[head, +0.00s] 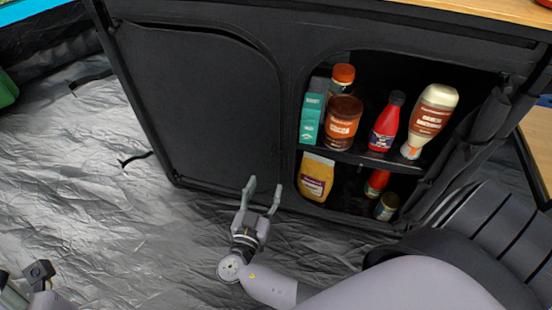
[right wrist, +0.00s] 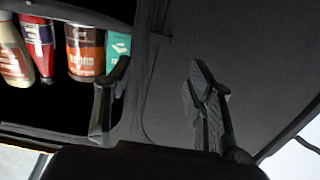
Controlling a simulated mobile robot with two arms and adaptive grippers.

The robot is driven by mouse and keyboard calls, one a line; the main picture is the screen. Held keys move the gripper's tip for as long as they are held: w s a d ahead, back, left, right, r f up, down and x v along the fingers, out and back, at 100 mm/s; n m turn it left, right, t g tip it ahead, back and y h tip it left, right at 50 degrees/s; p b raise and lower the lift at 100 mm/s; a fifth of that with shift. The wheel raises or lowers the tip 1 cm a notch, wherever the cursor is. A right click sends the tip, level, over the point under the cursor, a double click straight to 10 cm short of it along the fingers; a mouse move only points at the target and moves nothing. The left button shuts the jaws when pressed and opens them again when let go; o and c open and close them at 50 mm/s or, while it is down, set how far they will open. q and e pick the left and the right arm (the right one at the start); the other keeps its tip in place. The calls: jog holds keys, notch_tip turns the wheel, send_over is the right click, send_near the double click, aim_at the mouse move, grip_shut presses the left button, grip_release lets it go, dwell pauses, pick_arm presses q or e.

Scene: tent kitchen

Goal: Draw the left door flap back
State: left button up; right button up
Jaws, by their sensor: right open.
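The left door flap (head: 195,100) is a black fabric panel hanging down over the left half of the black cabinet. A curved seam runs along its top and right side, and the top edge gapes slightly. My right gripper (head: 263,189) is open and empty, pointing at the cabinet near the flap's lower right corner. In the right wrist view, its two fingers (right wrist: 160,78) are spread in front of the dark fabric and the divider between the compartments. I cannot tell if they touch it. Part of my left gripper (head: 39,275) shows at the lower left; its fingers are unclear.
The right compartment is open and holds several bottles, a brown jar (head: 342,122), a teal box (head: 312,110) and a yellow pack (head: 315,177). Its flap (head: 470,125) is gathered at the right. Crinkled silver flooring (head: 110,220) is clear at the left.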

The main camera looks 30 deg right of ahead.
aim_at(277, 156)
jog(key=b+x, duration=0.1)
jog(key=x, duration=1.1)
grip_shut()
dwell(0.3)
jog(key=shift+f, duration=0.1)
